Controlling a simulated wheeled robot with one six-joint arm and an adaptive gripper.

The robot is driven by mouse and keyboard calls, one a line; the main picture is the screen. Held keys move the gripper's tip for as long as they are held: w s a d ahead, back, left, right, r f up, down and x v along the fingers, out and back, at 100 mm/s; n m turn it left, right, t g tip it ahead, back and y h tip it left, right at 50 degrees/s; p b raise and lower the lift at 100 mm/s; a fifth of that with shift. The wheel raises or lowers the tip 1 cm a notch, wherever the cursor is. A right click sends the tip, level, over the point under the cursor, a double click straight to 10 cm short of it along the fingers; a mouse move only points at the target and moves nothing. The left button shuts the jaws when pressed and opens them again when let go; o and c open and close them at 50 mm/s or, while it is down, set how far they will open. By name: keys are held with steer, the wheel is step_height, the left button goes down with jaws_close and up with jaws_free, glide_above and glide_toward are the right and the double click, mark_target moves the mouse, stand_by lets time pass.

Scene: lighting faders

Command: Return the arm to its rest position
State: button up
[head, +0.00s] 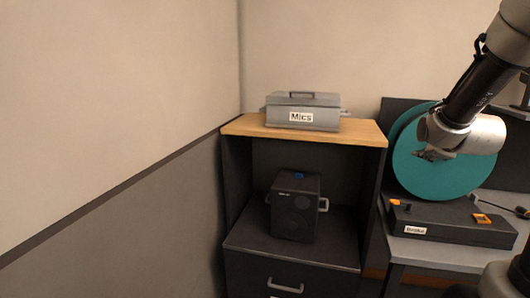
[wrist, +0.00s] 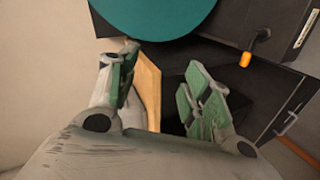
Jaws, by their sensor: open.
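My arm (head: 477,90) reaches in from the upper right in the head view. My gripper (head: 430,154) is at its end, in front of a teal disc and above a black fader box. In the wrist view my gripper (wrist: 164,90) is open, with its two green-padded fingers apart and nothing between them. The teal disc (head: 445,178) also shows at the top of the wrist view (wrist: 150,14). The fader box (head: 450,226) has orange knobs and a white label; an orange knob (wrist: 245,60) shows in the wrist view.
A wooden-topped shelf unit (head: 245,126) holds a grey case labelled Mics (head: 303,112) on top and a black speaker (head: 294,208) below. A grey table (head: 430,253) bears the fader box. A wall (head: 110,130) stands at the left.

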steer(key=s+a+m+g+y, duration=0.1)
steer(key=s+a+m+g, duration=0.2)
steer(key=s, duration=0.6)
steer(key=s+a+m+g+y, duration=0.1)
steer(key=s+a+m, duration=0.4)
steer(key=s, duration=0.5)
steer(key=s+a+f+m+g+y, duration=0.1)
steer(key=s+a+m+g, duration=0.2)
steer(key=s, duration=0.7)
steer(key=shift+s+a+m+g, duration=0.15)
steer(key=shift+a+m+g, duration=0.35)
steer(key=shift+g, duration=0.3)
